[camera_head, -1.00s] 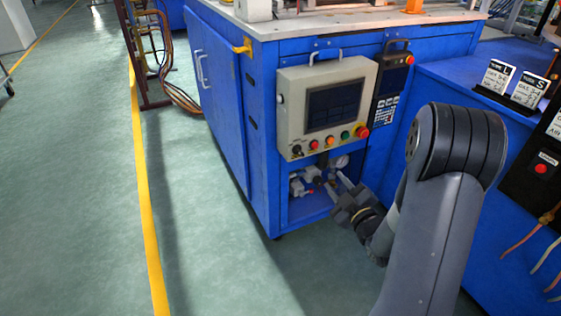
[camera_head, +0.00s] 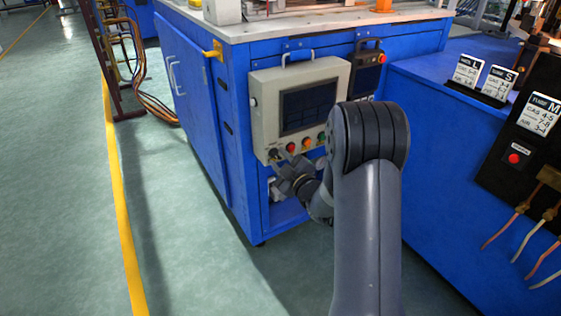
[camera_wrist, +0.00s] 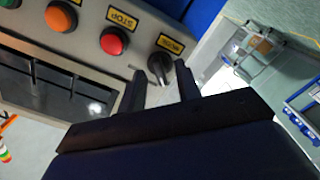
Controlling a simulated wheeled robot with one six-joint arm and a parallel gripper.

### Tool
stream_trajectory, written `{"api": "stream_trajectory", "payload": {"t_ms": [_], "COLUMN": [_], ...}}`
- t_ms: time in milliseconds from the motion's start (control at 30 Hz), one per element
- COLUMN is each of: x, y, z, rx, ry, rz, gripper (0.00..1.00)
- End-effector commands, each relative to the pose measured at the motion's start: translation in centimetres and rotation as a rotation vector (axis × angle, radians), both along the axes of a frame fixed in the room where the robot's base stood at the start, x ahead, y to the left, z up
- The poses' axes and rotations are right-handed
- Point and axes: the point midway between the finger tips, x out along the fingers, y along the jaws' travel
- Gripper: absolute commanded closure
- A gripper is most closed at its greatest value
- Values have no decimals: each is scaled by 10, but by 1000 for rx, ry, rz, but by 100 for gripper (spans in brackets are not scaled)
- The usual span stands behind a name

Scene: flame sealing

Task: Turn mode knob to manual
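The mode knob (camera_wrist: 161,69) is a small black knob with a pale mark, beside a yellow-framed label (camera_wrist: 170,43) in the wrist view. In the head view the knob (camera_head: 274,153) is at the lower left corner of the beige control panel (camera_head: 262,110). My gripper (camera_wrist: 158,68) is open, with one dark finger on each side of the knob in the wrist view. I cannot tell whether the fingers touch it. In the head view my gripper (camera_head: 281,167) is close to the panel's lower left corner.
A red STOP button (camera_wrist: 113,41) and an orange button (camera_wrist: 61,16) sit beside the knob. The panel's dark screen (camera_head: 307,106) is above them. The panel hangs on a blue cabinet (camera_head: 232,130). Another blue unit (camera_head: 440,150) stands at the right. Green floor at the left is clear.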

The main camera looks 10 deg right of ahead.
Motion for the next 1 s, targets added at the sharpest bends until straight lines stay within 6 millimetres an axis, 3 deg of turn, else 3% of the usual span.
{"api": "stream_trajectory", "payload": {"t_ms": [167,567,1000], "x": [0,0,0], "y": [0,0,0], "z": [0,0,-1], "rx": [0,0,36], "ry": [0,1,12], "rz": [0,1,1], "gripper": [68,100,100]}}
